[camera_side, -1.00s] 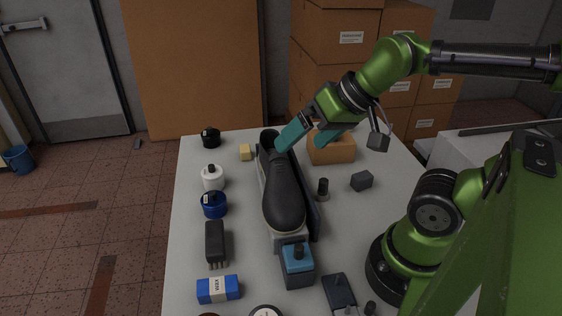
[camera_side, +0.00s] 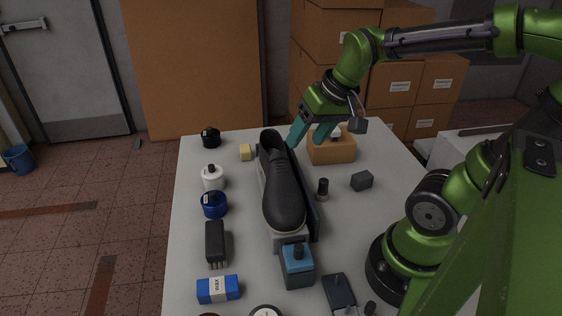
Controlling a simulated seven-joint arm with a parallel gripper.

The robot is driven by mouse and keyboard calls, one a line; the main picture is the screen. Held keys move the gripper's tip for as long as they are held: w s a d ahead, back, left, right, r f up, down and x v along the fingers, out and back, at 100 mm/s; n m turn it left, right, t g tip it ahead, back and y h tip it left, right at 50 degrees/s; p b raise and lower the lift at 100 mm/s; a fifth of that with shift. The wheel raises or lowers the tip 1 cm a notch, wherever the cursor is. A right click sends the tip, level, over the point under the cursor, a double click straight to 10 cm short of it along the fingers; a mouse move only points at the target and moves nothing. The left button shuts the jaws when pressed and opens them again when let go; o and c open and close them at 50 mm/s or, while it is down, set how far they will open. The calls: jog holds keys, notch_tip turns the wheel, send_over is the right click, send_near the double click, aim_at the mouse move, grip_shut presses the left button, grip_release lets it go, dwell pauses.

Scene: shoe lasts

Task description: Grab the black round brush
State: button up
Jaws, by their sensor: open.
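A small black round-handled piece (camera_side: 322,187) with a wider grey round base stands upright on the table, right of the shoe; it looks like the round brush, though its bristles cannot be made out. My gripper (camera_side: 305,144) is open, with its teal fingers pointing down. In the picture it is above and behind that piece, between the shoe's far end and the orange box. Nothing shows between the fingers. A black oblong brush (camera_side: 215,240) with pale bristles lies at the left.
A black shoe (camera_side: 283,195) sits on a stand mid-table, close left of the round piece. An orange box (camera_side: 332,151) stands behind it and a dark grey block (camera_side: 361,181) to its right. Jars, including a blue one (camera_side: 214,205), line the left side.

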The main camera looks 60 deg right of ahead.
jog(key=w+d+f+g, duration=0.1)
jog(key=d+f+g, duration=0.3)
jog(key=d, duration=0.5)
jog(key=n, duration=0.2)
send_near(323, 179)
jog(key=shift+g+h, duration=0.4)
jog(key=f, duration=0.2)
jog(key=w+f, duration=0.1)
jog(key=f, duration=0.3)
jog(key=shift+w+a+f, duration=0.2)
jog(key=shift+w+a, duration=0.05)
jog(key=shift+a, duration=0.1)
jog(key=f, duration=0.5)
jog(key=shift+s+f, duration=0.15)
jog(key=shift+s, duration=0.25)
grip_shut()
